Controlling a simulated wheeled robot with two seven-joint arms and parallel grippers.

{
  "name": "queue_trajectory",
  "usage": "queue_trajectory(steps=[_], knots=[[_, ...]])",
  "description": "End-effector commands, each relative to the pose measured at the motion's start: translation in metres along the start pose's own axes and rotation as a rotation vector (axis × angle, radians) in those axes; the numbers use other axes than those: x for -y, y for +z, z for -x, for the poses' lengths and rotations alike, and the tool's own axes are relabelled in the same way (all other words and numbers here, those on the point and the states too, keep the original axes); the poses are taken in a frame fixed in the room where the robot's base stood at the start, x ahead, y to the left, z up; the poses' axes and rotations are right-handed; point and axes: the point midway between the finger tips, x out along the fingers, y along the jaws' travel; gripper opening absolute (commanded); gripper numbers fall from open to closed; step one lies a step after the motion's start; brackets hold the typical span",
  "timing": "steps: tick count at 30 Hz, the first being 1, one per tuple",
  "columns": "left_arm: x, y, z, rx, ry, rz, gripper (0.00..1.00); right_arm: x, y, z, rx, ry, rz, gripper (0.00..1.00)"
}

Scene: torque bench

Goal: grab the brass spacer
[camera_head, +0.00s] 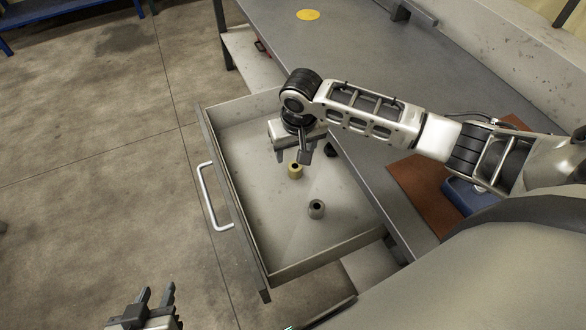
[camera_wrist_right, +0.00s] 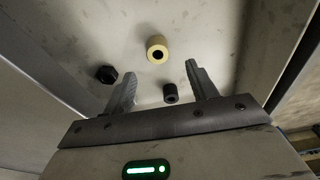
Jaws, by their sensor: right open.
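The brass spacer (camera_head: 295,171) stands on the floor of the open drawer, its dark hole facing up. In the right wrist view the brass spacer (camera_wrist_right: 157,48) shows beyond my fingertips, roughly centred across the gap and not between the fingers. My right gripper (camera_head: 292,157) points down into the drawer, just above and behind the spacer in the head view. Its two fingers also show in the right wrist view (camera_wrist_right: 160,70), spread apart with nothing gripped. My left gripper (camera_head: 155,293) is at the bottom left, outside the drawer, fingers apart and empty.
A grey spacer (camera_head: 316,209) and a black piece (camera_head: 331,150) lie in the drawer (camera_head: 238,197). The right wrist view shows a black hex piece (camera_wrist_right: 106,74) and a dark cylinder (camera_wrist_right: 170,92) close to the fingers. The drawer walls and bench (camera_head: 372,175) edge bound the space.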

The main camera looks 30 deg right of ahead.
Motion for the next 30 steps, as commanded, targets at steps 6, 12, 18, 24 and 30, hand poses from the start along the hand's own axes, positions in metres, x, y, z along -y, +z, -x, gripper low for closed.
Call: queue_trajectory(steps=[6, 12, 18, 24, 30], knots=[[0.000, 0.002, -0.002, 0.003, 0.002, 0.000, 0.34, 0.001, 0.000, -0.026, 0.000, 0.000, -0.001, 0.58], [0.000, 0.004, -0.002, 0.004, 0.003, -0.001, 0.34, -0.002, 0.003, -0.044, 0.002, 0.002, -0.001, 0.58], [-0.001, 0.007, -0.003, 0.006, 0.004, -0.001, 0.34, -0.003, 0.004, -0.073, 0.001, 0.000, 0.000, 0.58], [-0.001, 0.007, -0.002, 0.007, 0.005, -0.001, 0.34, -0.004, 0.004, -0.080, -0.001, 0.000, 0.001, 0.58], [-0.002, 0.006, -0.002, 0.005, 0.006, -0.001, 0.34, -0.004, 0.004, -0.079, 0.000, 0.000, 0.001, 0.38]])
